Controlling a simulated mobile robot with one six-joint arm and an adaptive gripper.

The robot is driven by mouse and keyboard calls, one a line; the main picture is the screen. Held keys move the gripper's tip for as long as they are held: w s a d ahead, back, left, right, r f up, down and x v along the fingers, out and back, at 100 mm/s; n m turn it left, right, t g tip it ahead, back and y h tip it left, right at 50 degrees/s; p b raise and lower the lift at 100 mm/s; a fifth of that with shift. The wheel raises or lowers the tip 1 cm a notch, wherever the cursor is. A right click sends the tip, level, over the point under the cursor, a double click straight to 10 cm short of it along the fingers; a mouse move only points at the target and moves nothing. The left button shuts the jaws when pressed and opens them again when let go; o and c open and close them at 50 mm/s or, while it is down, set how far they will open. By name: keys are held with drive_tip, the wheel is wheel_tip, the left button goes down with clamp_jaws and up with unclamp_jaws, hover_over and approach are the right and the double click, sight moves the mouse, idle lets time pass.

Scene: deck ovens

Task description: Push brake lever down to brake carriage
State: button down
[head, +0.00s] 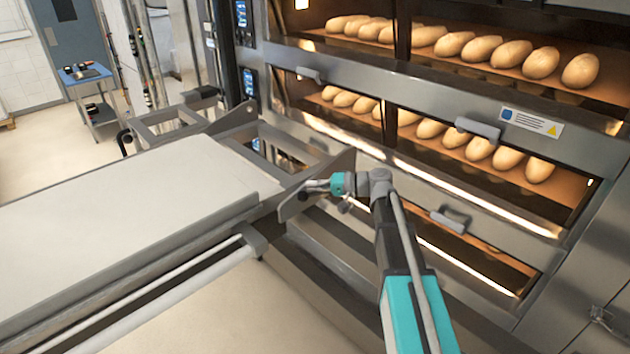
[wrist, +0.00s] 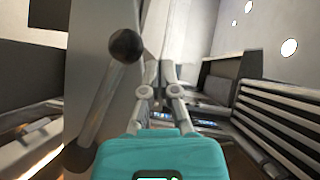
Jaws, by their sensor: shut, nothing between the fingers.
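The brake lever (wrist: 104,88) shows in the wrist view as a grey rod with a black ball knob (wrist: 125,45), lying along a pale plate. My gripper (wrist: 160,72) is shut and empty, its fingertips just right of the knob and rod in that picture. Whether they touch is unclear. In the head view my gripper (head: 308,187) is at the oven-side end of the carriage, by its grey side plate (head: 330,180). The carriage has a wide pale belt (head: 110,225). I cannot make out the lever clearly in the head view.
The deck oven (head: 440,165) fills the right, with loaves behind its openings and door handles (head: 478,128) sticking out. A white rail (head: 160,300) runs along the carriage's near side. A blue-topped cart (head: 84,75) stands far left.

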drive_tip(key=shift+s+a+f+b, duration=0.25)
drive_tip(key=shift+f+b, duration=0.1)
drive_tip(key=shift+f, duration=0.2)
drive_tip(key=shift+d+r, duration=0.1)
drive_tip(key=s+d+r+p, duration=0.3)
drive_tip(key=d+r+p, duration=0.2)
drive_tip(key=d, duration=0.2)
drive_tip(key=shift+s+d, duration=0.25)
drive_tip(key=shift+d, duration=0.1)
idle(0.3)
